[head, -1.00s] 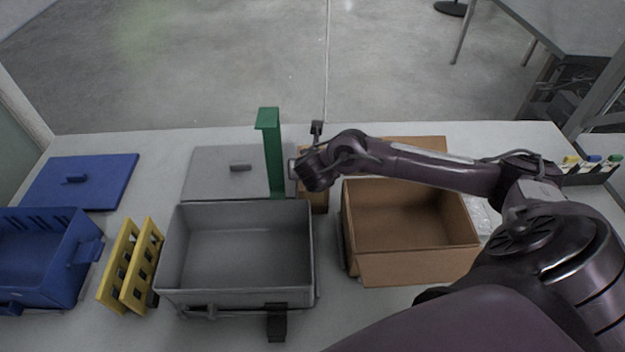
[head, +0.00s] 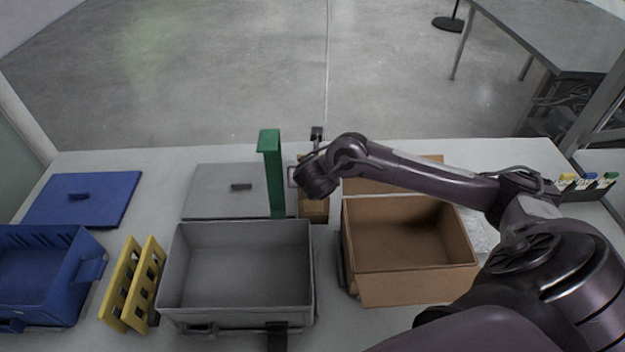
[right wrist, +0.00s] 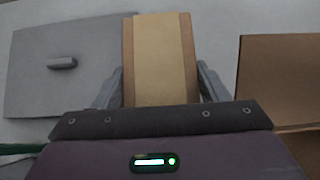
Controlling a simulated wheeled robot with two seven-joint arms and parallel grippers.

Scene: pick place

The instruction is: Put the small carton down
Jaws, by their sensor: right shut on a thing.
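The small carton (head: 314,208) is brown, with a paler tan band down its face in the right wrist view (right wrist: 160,58). It is at the table's back, between the grey lid and the open cardboard box. My right gripper (right wrist: 160,88) is shut on it, one finger on each side. In the head view my right wrist covers much of the carton, and I cannot tell whether its base touches the table. My left gripper is not in view.
An open grey crate (head: 236,318) stands in front, with a grey lid (head: 215,193) behind it. A green upright post (head: 273,175) stands close left of the carton. The open cardboard box (head: 410,286) is at right. Yellow racks (head: 130,290), a blue crate (head: 40,315) and a blue lid (head: 85,205) are at left.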

